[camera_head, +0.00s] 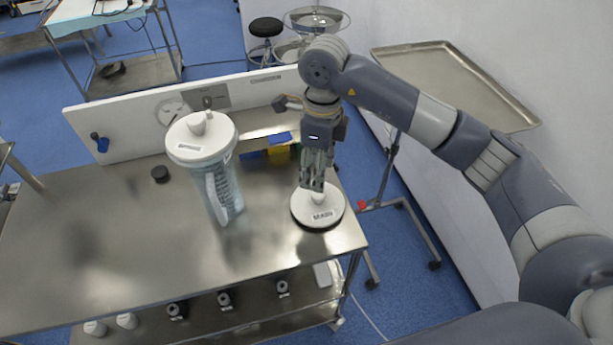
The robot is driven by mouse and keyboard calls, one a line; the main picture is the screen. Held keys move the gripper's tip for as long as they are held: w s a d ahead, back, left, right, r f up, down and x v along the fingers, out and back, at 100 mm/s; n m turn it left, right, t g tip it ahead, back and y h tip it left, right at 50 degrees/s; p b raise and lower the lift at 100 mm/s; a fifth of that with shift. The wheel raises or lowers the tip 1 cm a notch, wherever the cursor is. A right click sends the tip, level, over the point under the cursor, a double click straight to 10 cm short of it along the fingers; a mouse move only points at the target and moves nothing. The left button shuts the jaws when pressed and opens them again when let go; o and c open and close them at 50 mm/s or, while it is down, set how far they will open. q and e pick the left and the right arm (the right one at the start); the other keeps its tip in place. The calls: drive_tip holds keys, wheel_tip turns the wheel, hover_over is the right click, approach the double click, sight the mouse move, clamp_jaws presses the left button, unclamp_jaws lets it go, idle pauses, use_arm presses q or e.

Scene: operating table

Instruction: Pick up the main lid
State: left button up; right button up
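The main lid (317,215) is a round white disc with a dark label reading something like "MAIN". It lies flat on the right end of the steel table (120,255), near its right edge. A small white knob stands at its middle. My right gripper (316,187) points straight down over the lid, with its fingertips at the knob. The fingers look close together around the knob, but whether they grip it is too small to tell. My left gripper is not in view.
A clear jug (222,190) with a white knobbed lid (202,138) stands left of my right gripper. A white panel (130,130) runs along the table's back. Blue and yellow blocks (278,152) lie behind the gripper. The table's left part is mostly clear.

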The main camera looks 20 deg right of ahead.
drive_tip(key=shift+w+d+f, duration=0.1)
drive_tip(key=shift+d, duration=0.15)
drive_tip(key=p, duration=0.1)
hover_over(318, 194)
drive_tip(key=f, duration=0.4)
drive_tip(key=shift+s+f, duration=0.15)
drive_tip(key=shift+s, duration=0.15)
drive_tip(key=f, duration=0.1)
drive_tip(key=f+p, duration=0.1)
drive_tip(key=f, duration=0.1)
drive_tip(key=f+p, duration=0.1)
drive_tip(key=f, duration=0.1)
drive_tip(key=shift+w, duration=0.35)
drive_tip(key=shift+f, duration=0.35)
drive_tip(key=shift+c, duration=0.2)
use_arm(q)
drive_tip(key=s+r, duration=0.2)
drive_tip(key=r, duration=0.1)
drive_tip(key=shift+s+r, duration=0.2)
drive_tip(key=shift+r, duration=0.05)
use_arm(e)
clamp_jaws()
